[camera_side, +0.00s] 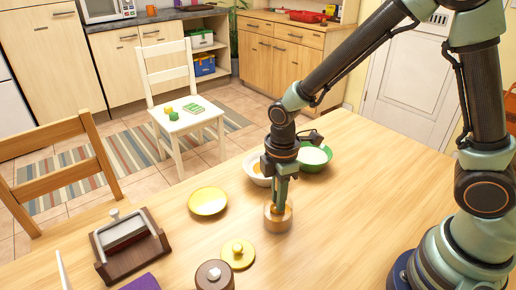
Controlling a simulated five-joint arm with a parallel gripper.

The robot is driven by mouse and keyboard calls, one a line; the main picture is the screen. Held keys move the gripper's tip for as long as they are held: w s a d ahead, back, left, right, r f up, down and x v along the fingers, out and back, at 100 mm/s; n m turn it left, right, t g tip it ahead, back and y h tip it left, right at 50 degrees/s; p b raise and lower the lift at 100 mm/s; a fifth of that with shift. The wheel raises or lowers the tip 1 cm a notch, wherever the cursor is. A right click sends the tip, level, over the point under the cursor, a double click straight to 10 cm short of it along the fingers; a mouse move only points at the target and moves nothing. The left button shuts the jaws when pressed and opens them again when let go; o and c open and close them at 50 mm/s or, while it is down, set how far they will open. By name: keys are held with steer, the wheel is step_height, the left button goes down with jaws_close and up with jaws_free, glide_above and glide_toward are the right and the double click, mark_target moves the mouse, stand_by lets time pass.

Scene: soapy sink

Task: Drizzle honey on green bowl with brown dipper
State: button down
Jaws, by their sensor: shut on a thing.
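My gripper (279,204) points straight down at a light-brown wooden pot (277,221) on the table. Its fingers are closed at the pot's mouth. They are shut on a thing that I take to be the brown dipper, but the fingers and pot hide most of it. The green bowl (318,163) stands behind and to the right of my gripper, with pale contents inside. A white bowl (254,178) with something amber in it is just behind my gripper and partly hidden by it.
A yellow plate (208,201) lies left of the pot. A yellow knobbed lid (238,255) and a brown round lidded thing (214,276) are near the front. A dark wooden box (130,248) and a purple cloth (143,283) are at front left. The table's right part is clear.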

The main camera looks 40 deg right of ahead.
steer(key=shift+r, duration=3.95)
steer(key=w+d+f+m, duration=0.1)
steer(key=w+d, duration=0.4)
steer(key=d, duration=0.6)
steer(key=w+d+f+m, duration=0.1)
steer(key=w+d+m, duration=0.3)
steer(key=d, duration=0.7)
steer(key=shift+w+d+f+m, duration=0.25)
steer(key=shift+w+d+m, duration=0.05)
steer(key=shift+w+d, duration=0.05)
stand_by(1.5)
